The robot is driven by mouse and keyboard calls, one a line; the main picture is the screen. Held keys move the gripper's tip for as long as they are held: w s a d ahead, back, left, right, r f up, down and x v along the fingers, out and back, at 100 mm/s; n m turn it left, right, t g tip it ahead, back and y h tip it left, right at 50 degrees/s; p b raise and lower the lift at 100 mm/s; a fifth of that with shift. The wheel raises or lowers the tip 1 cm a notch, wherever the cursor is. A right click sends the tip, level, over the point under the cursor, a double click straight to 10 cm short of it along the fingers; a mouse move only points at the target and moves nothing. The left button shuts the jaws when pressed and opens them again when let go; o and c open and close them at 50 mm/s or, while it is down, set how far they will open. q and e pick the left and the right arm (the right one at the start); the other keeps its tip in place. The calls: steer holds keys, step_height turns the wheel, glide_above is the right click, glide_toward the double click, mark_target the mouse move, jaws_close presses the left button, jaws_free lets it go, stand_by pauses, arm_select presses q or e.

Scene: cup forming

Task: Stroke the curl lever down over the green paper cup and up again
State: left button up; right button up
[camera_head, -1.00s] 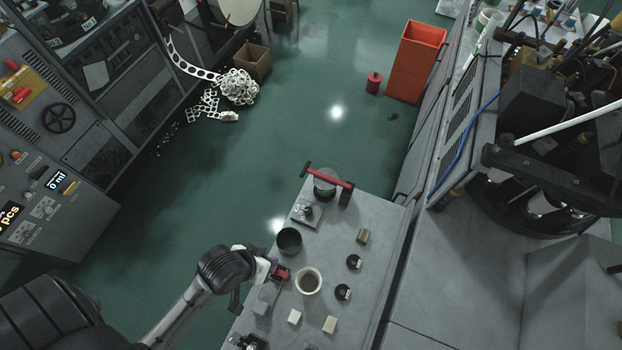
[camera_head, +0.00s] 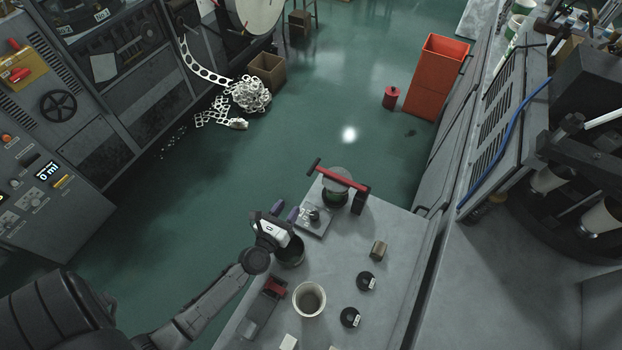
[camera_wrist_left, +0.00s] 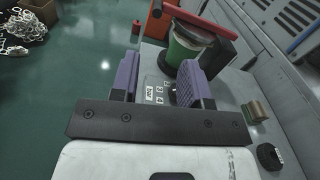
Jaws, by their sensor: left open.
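The curl lever (camera_head: 343,181), a red bar with a dark end block, stands raised at the far end of the grey bench. The green paper cup (camera_head: 335,197) sits under it, partly hidden by a grey round head. Both show in the left wrist view, the cup (camera_wrist_left: 183,52) beyond the fingers and the red lever (camera_wrist_left: 198,20) above it. My left gripper (camera_head: 286,211) is open and empty, its purple fingers pointing toward the lever station. It hangs over the bench's left edge, short of the cup and lever. My right gripper is in neither view.
A dark pot (camera_head: 291,253) stands just under my left wrist. The bench's right side is mostly clear.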

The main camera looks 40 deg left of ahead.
mark_target(309, 173)
arm_select(q)
steer(key=p+x, duration=0.1)
steer(key=x, duration=1.2)
steer(key=shift+w+a+f, duration=0.1)
steer(key=shift+w+a, duration=0.15)
steer(key=shift+w, duration=0.1)
jaws_close()
